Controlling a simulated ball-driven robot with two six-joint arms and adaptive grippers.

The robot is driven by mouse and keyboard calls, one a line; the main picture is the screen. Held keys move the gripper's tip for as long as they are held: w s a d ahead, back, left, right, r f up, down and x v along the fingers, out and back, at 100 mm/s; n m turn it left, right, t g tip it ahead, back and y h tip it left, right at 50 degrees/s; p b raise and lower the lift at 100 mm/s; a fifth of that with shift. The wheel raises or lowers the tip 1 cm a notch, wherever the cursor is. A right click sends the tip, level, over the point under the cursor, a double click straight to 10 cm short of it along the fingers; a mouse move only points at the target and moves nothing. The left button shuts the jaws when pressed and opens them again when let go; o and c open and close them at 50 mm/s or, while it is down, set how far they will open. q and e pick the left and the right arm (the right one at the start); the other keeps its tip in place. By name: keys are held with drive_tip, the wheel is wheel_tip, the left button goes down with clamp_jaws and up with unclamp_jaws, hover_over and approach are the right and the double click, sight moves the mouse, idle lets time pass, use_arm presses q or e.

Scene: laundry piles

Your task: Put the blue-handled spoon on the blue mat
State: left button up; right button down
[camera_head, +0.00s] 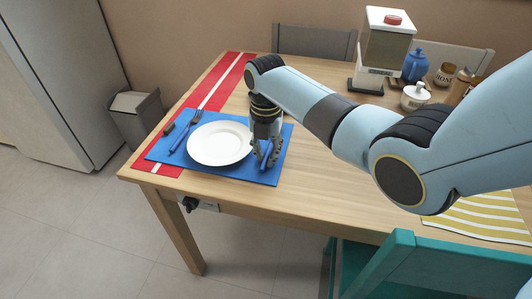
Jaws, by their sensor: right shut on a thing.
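The blue mat (220,174) lies at the left end of the wooden table, with a white plate (220,143) on it. The blue-handled spoon (266,154) is between the fingers of my right gripper (266,158), over the right part of the mat, beside the plate. Only its blue handle shows; the rest is hidden by the fingers. I cannot tell whether the spoon touches the mat. My right gripper points down and is shut on the spoon. My left gripper is not in view.
A blue-handled fork (185,133) lies left of the plate, by a small dark item (168,129). A red runner (222,84) passes under the mat. A dispenser (387,48), blue pot (415,65) and jars stand at the back right. A teal chair (420,262) stands in front.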

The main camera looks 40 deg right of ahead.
drive_tip(key=shift+f, duration=0.1)
drive_tip(key=c, duration=1.3)
unclamp_jaws()
wheel_tip(320, 180, up, 12)
drive_tip(key=shift+r+p, duration=0.15)
drive_tip(key=shift+p, duration=0.6)
